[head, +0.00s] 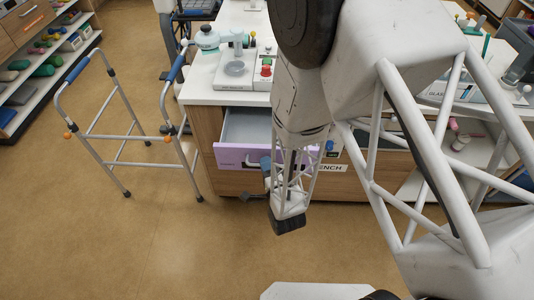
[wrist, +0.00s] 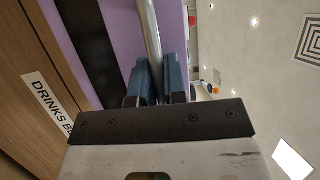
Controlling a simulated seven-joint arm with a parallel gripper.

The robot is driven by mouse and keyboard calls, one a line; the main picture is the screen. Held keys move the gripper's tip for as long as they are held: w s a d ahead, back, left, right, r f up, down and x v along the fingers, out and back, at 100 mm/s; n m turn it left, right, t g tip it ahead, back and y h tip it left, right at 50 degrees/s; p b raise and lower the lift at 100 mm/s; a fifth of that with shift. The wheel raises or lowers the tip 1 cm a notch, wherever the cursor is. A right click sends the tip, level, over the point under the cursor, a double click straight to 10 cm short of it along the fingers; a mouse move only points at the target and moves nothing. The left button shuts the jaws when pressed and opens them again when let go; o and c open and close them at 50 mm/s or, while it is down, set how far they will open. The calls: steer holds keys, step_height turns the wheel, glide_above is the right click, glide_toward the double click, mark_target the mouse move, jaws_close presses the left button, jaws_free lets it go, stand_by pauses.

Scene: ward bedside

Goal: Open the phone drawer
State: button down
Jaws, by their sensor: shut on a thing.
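The drawer with a purple front (head: 232,155) is pulled partly out of the white-topped bench, and its grey inside (head: 250,124) shows empty where I can see it. No phone label is visible on it. In the wrist view, the purple front (wrist: 118,42) carries a round metal bar handle (wrist: 150,30). My gripper (wrist: 160,82) has its blue fingers on both sides of this bar, shut on it. In the head view, my gripper (head: 268,164) is at the drawer front, and my arm hides the drawer's right part and most of the handle.
A walking frame (head: 125,137) stands on the floor left of the drawer. The bench top (head: 206,88) holds a device with a red knob (head: 266,70). A "DRINKS BENCH" sign (wrist: 48,103) is on the wood beside the drawer. The floor in front (head: 180,245) is clear.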

steer(key=shift+s, duration=0.55)
steer(key=c, duration=1.2)
jaws_free()
steer(key=shift+s, duration=0.1)
steer(key=shift+v, duration=3.75)
